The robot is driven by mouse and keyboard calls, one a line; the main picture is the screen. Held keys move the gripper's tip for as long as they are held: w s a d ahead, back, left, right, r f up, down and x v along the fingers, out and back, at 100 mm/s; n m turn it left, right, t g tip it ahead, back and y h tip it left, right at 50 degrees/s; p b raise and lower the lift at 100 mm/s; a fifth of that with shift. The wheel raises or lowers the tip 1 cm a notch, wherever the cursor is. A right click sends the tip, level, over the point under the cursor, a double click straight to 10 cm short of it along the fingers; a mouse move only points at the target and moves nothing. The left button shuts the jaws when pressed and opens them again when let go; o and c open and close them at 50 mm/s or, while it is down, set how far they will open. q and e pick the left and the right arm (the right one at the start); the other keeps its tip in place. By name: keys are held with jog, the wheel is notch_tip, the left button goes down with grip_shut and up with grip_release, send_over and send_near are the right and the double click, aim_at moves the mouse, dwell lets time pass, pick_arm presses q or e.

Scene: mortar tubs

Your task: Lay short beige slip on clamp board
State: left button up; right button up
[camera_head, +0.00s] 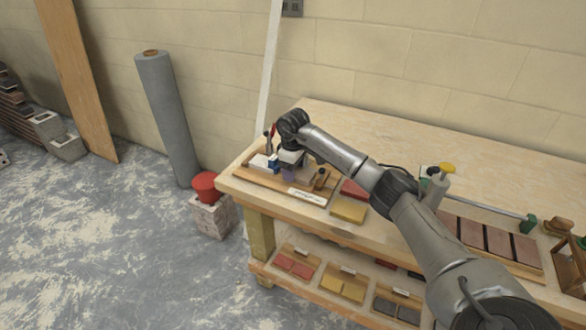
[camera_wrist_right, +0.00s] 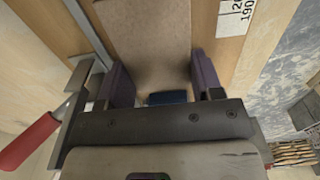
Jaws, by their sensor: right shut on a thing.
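The clamp board (camera_head: 264,184) is a wooden board at the left end of the workbench, with a red-handled clamp (camera_head: 270,138) at its back. My right gripper (camera_head: 287,170) is low over this board. In the right wrist view its purple fingers (camera_wrist_right: 162,80) are shut on the two long sides of the short beige slip (camera_wrist_right: 148,35). The slip is flat above or on the board; I cannot tell whether it touches. The clamp's red handle (camera_wrist_right: 28,141) shows at the left there, and a small blue part (camera_wrist_right: 166,97) shows between the fingers. My left gripper is out of view.
A yellow slip (camera_head: 348,211) and a red slip (camera_head: 355,190) lie right of the board. A tray of brown slips (camera_head: 499,241) is further right. The lower shelf holds red slips (camera_head: 295,267) and yellow slips (camera_head: 344,285). The back middle of the bench is clear.

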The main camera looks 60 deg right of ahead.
jog(key=o, duration=0.8)
jog(key=shift+c, duration=0.2)
jog(key=shift+r, duration=0.1)
notch_tip(320, 180, up, 12)
jog(key=p, duration=0.3)
